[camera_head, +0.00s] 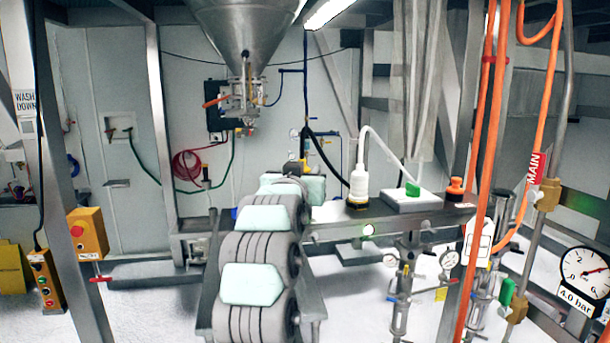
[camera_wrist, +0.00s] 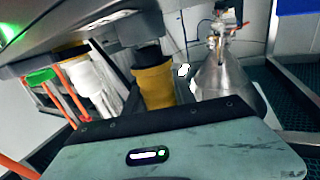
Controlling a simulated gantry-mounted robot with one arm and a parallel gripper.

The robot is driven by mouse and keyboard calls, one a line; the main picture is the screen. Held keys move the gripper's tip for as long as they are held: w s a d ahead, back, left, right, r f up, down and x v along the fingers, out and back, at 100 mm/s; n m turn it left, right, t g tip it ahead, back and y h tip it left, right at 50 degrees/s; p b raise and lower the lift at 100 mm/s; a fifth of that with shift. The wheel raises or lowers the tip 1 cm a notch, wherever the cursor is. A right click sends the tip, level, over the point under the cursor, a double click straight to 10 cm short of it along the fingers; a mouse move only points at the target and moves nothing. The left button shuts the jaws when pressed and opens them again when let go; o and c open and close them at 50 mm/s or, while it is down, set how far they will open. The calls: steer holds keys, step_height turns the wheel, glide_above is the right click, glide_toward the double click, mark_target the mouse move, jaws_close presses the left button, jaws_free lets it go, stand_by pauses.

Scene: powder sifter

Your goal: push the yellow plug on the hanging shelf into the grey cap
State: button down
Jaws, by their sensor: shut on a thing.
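The wrist view appears upside down. In it a ribbed yellow piece (camera_wrist: 155,88), which I take for the yellow plug, stands straight out beyond the teal and black body of my gripper. My gripper (camera_wrist: 150,62) is shut on it, though the separate fingers are hard to make out. A dark part sits at the plug's far end. A grey round part (camera_wrist: 118,22), possibly the grey cap, is at the shelf (camera_wrist: 45,58), apart from the plug. In the head view my arm hides the plug and cap, and they cannot be made out there.
On the shelf (camera_head: 330,229), right of my arm, stand a white bottle (camera_head: 358,182) with a hose, a white box (camera_head: 408,201) with a green fitting and an orange knob (camera_head: 455,187). A steel hopper (camera_head: 243,25) hangs above. Orange pipes (camera_head: 482,150) rise at right.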

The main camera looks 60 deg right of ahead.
steer(key=shift+f+b, duration=0.4)
steer(key=shift+f, duration=0.55)
stand_by(0.4)
steer(key=c, duration=0.9)
jaws_free()
steer(key=shift+c, duration=0.2)
steer(key=b+v, duration=0.2)
steer(key=v, duration=0.8)
steer(key=shift+a, duration=0.4)
